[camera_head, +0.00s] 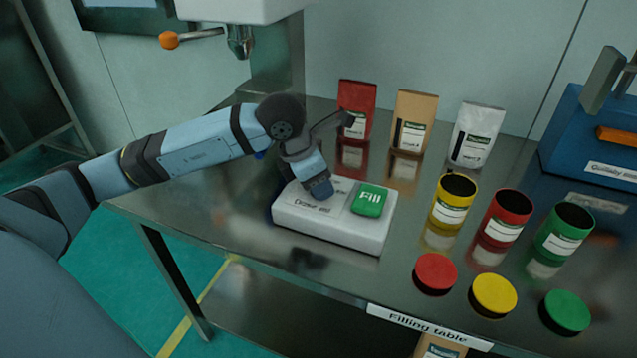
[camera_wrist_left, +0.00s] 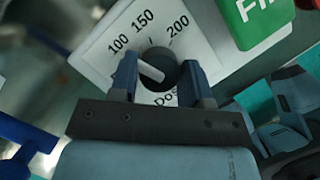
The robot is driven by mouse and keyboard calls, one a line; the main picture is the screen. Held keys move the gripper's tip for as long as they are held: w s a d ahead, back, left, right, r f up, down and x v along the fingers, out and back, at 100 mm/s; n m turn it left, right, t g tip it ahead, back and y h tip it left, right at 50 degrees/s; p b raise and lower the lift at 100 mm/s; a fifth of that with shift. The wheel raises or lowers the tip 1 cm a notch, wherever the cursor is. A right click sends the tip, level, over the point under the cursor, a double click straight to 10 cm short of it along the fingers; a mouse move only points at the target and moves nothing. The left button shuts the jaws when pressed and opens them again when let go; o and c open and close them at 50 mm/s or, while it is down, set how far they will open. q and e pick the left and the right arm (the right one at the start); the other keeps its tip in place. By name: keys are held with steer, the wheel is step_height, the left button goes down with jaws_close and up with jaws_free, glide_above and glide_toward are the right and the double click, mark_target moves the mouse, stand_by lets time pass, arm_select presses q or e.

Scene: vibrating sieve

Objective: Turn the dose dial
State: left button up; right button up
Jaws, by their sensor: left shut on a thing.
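The dose dial (camera_wrist_left: 158,68) is a black round knob with a white pointer bar. It sits on a white panel marked 100, 150 and 200, on the white control box (camera_head: 325,231) on the table. In the left wrist view the pointer slants to the upper left, on the side of the 100 mark. My left gripper (camera_wrist_left: 159,76) has one finger on each side of the knob and is shut on it. In the head view the left gripper (camera_head: 319,188) points down onto the box and hides the dial. My right gripper is in neither view.
A green Fill button (camera_head: 369,199) is on the box, right of the dial. Three bags, including a red one (camera_head: 356,105), stand behind. Open yellow (camera_head: 453,205), red (camera_head: 503,222) and green (camera_head: 562,235) cans and their lids are to the right. A filler spout (camera_head: 240,42) hangs above.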

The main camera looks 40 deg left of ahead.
arm_select(q)
steer(key=shift+n, duration=0.3)
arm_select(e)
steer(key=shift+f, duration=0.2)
arm_select(q)
steer(key=o, duration=0.9)
steer(key=p+v, duration=0.2)
steer(key=v, duration=1.1)
steer(key=shift+s+d+r, duration=0.1)
steer(key=shift+s+r, duration=0.05)
steer(key=shift+r, duration=0.25)
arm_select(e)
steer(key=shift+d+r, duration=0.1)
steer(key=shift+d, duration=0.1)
arm_select(q)
steer(key=shift+f, duration=0.1)
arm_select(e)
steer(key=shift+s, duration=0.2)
